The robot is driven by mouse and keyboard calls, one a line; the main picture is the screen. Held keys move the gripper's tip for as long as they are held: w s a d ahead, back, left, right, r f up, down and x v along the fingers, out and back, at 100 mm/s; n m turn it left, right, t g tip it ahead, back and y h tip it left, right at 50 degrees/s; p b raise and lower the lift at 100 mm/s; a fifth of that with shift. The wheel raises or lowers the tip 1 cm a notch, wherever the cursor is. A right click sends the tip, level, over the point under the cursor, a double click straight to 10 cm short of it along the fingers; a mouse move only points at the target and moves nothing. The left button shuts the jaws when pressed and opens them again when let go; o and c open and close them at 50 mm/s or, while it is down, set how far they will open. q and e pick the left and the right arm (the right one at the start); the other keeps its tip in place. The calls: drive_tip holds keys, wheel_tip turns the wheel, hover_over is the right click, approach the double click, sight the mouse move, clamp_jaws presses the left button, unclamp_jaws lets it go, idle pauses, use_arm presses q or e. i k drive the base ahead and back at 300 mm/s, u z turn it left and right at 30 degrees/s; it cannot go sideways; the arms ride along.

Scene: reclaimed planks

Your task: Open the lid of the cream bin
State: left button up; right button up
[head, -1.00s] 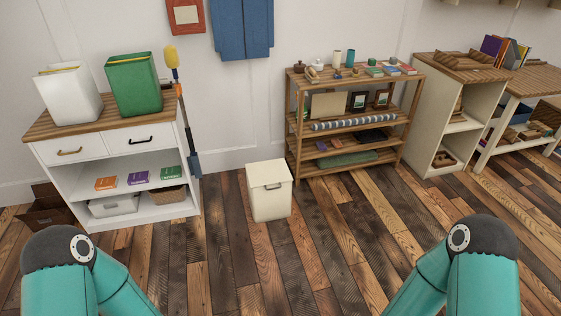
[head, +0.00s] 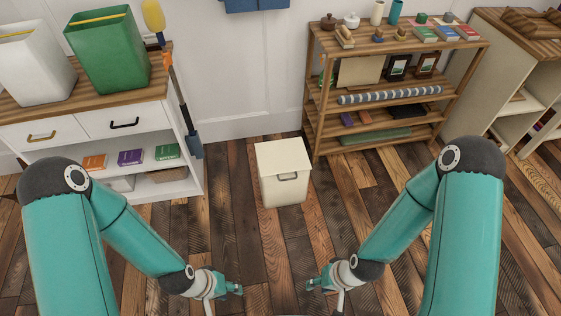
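The cream bin (head: 282,182) stands upright on the wooden floor in the middle of the head view. Neither visibly holds anything.
A white cabinet (head: 84,130) with a white bin (head: 38,72) and a green bin (head: 112,55) on top stands at the left. A wooden shelf unit (head: 330,120) with small goods stands behind right. A long-handled duster (head: 168,70) leans by the cabinet. Floor before the bin is clear.

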sight(277, 157)
drive_tip(key=u, duration=0.1)
drive_tip(key=i, duration=1)
drive_tip(key=u, duration=0.05)
